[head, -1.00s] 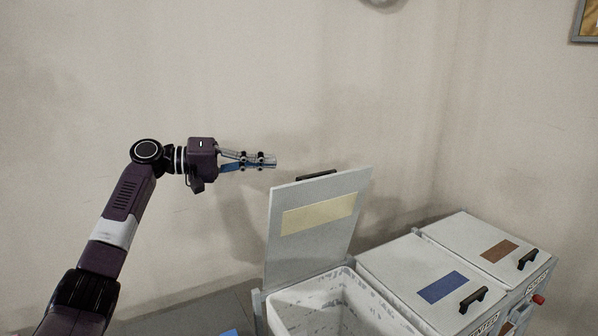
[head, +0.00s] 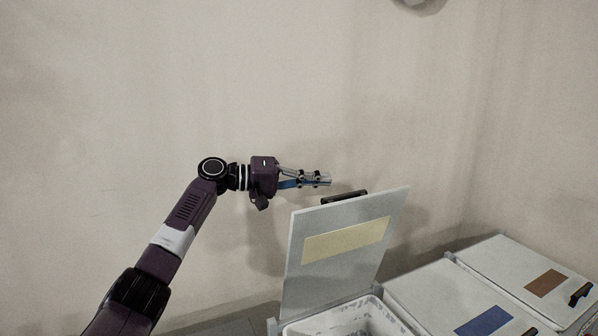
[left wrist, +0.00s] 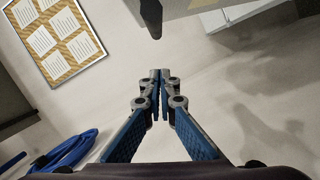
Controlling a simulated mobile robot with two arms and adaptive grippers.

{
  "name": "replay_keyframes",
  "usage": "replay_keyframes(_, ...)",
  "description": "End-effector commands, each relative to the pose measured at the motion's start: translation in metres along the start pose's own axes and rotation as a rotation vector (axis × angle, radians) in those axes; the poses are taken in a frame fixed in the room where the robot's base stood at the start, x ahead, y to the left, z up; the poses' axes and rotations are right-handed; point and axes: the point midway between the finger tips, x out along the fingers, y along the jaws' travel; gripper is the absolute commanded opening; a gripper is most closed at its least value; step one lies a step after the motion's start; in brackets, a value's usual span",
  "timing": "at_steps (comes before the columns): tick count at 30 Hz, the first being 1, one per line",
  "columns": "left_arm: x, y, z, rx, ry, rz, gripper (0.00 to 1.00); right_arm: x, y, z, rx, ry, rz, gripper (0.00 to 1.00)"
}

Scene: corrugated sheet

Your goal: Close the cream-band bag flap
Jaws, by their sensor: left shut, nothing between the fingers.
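The flap with the cream band (head: 345,241) stands raised, nearly upright, over an open white bin (head: 345,322) in the head view. Its black handle (head: 344,197) is at the top edge. My left gripper (head: 328,180) is shut and empty, just above and left of that handle, apart from the flap in the picture. In the left wrist view its fingers (left wrist: 160,75) meet at the middle, and a pale panel with a dark handle-like part (left wrist: 155,28) shows beyond them at the top. My right gripper is not in view.
Two closed lids stand to the right, one with a blue band (head: 484,321) and one with a brown band (head: 545,283). A plain wall is behind. The left wrist view shows a notice board (left wrist: 55,40) and a blue coil (left wrist: 68,150).

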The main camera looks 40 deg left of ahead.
Motion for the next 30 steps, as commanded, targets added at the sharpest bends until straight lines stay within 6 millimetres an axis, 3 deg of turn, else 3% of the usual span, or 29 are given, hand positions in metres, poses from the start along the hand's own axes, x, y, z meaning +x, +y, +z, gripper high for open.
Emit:
replay_keyframes(12,0.012,0.0,0.036,0.001,-0.001,0.0,0.0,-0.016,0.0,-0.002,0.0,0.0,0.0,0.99)
replay_keyframes(30,0.016,0.002,0.043,0.015,-0.001,-0.002,0.0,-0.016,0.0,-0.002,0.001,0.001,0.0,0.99)
